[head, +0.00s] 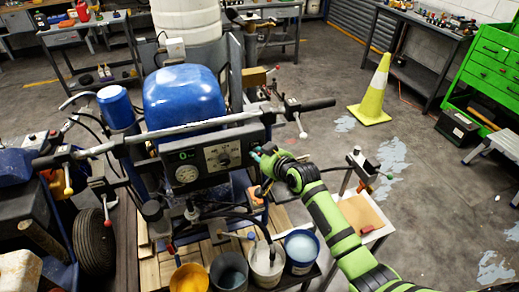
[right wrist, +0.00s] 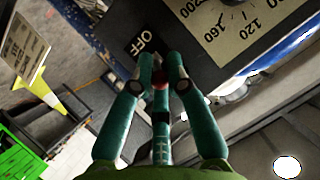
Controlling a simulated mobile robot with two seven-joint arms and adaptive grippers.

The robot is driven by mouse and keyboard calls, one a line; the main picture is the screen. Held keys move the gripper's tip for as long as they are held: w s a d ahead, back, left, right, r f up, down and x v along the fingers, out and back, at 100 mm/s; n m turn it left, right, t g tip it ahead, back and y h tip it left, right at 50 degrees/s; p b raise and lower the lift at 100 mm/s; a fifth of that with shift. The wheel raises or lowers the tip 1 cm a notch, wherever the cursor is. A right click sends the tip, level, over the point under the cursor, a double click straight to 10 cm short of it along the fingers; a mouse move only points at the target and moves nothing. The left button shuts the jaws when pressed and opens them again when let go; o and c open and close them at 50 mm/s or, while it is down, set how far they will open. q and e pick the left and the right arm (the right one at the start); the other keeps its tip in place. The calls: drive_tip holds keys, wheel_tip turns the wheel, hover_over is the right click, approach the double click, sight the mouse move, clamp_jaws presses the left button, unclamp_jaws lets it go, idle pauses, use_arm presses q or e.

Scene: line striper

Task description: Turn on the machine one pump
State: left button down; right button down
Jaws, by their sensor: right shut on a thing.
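The line striper has a dark control panel (head: 188,176) below its handlebar, with a small green display, a gauge and a round dial (head: 222,155) on a pale plate. My green right arm reaches in from the lower right. My right gripper (head: 259,154) is at the panel's right end. In the right wrist view its teal fingers (right wrist: 161,72) are closed around a small red-tipped switch (right wrist: 160,79), beside a black OFF label (right wrist: 143,41). The fingers hide most of the switch, so I cannot tell its position. My left gripper is not in view.
The handlebar (head: 310,105) and its levers stand close above the panel. Several paint buckets, including a yellow one (head: 190,278), stand below. A small side table (head: 362,213) is near my right arm. A yellow cone (head: 374,92) stands on open floor behind.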

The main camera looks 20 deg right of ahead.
drive_tip(key=shift+g, duration=0.3)
drive_tip(key=c, duration=1.2)
unclamp_jaws()
drive_tip(key=v, duration=1.2)
drive_tip(key=shift+f, duration=0.15)
